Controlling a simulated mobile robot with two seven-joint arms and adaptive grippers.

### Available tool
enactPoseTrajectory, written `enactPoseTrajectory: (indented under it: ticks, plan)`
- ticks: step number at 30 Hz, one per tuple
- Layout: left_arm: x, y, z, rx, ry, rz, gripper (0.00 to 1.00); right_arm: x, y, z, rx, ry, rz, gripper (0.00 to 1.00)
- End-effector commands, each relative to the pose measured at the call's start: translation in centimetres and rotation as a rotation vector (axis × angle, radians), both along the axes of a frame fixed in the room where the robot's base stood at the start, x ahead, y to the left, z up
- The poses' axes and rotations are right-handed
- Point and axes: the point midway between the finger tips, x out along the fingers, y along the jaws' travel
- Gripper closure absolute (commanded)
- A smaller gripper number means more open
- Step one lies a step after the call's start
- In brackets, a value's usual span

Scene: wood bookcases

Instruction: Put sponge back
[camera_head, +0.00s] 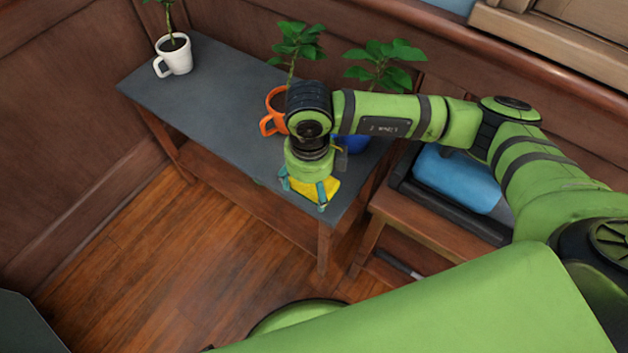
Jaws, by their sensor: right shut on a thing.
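A yellow sponge (324,188) shows in the head view at the near right end of a dark grey tabletop (215,100). My right gripper (304,192) points down over the tabletop and is shut on the sponge. The gripper body hides part of the sponge. I cannot tell whether the sponge touches the tabletop or is held just above it. My left gripper is not in view.
A white mug with a plant (175,57) stands at the table's far left. An orange mug (273,124) and a blue pot (355,142) with plants stand close behind my right gripper. A blue object (455,180) lies in a black tray on a wooden stand. The tabletop's middle is clear.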

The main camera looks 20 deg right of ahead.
Motion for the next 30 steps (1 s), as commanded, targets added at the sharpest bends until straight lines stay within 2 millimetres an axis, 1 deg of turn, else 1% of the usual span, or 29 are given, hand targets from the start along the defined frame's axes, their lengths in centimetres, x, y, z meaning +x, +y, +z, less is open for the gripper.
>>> enactPoseTrajectory:
  ticks: [1,3,6,8,11,19,30]
  plan:
    - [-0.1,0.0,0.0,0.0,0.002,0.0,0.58,1.0,-0.4,-0.7,-0.002,0.003,-0.006,0.45]
    - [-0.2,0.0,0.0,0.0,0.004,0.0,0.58,2.1,-0.9,-1.4,-0.002,0.002,-0.003,0.45]
    - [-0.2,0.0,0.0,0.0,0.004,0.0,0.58,3.1,-1.3,-2.1,-0.001,0.002,-0.001,0.45]
    - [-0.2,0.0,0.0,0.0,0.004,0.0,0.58,3.5,-1.4,-2.3,-0.001,0.001,0.0,0.45]
    - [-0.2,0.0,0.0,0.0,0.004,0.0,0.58,3.7,-1.5,-2.8,0.0,0.001,0.001,0.45]
    - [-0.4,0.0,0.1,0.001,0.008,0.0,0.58,3.6,-1.5,-6.3,0.0,0.004,0.0,0.45]
    - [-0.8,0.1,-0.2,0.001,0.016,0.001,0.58,3.6,-1.4,-6.6,0.001,0.001,0.001,0.45]
